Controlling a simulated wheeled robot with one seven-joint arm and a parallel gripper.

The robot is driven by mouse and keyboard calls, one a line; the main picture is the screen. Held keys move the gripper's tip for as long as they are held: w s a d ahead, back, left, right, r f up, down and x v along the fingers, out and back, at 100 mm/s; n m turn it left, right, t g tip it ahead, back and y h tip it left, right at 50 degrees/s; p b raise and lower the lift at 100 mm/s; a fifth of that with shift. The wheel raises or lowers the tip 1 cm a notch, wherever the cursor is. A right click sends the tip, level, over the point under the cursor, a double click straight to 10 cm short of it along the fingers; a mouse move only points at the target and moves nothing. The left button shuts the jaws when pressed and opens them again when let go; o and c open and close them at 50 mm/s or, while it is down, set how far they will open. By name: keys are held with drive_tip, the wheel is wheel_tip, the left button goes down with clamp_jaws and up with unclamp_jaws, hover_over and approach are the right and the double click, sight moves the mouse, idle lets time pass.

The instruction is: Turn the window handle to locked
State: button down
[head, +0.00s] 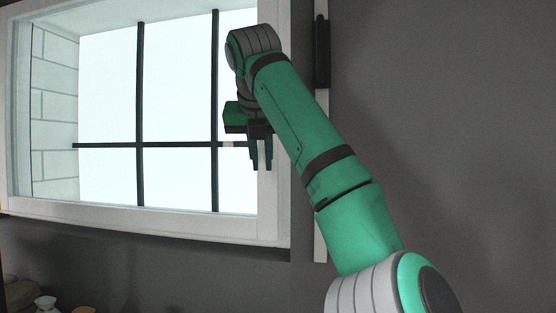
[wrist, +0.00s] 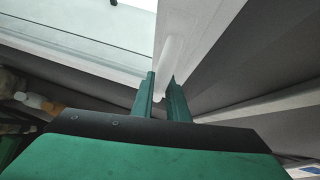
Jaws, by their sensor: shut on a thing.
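The window handle (wrist: 173,52) is a smooth white lever on the white window frame (wrist: 200,25). In the wrist view it runs from its mount near the top down between the fingers of my gripper (wrist: 163,82). The gripper is shut on the lever near its lower end, one green finger on each side. In the head view my gripper (head: 261,163) points down in front of the window's right frame. There the arm and fingers hide most of the handle. Its exact angle is hard to tell.
The window (head: 105,100) has dark bars and bright panes, with a white brick reveal (head: 52,95) at left. A vertical rail with a black fitting (head: 321,50) is on the grey wall right of it. Small items (head: 45,302) lie low at left.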

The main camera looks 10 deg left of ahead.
idle(0.4)
drive_tip(key=c, duration=1.7)
unclamp_jaws()
drive_tip(key=shift+c, duration=0.2)
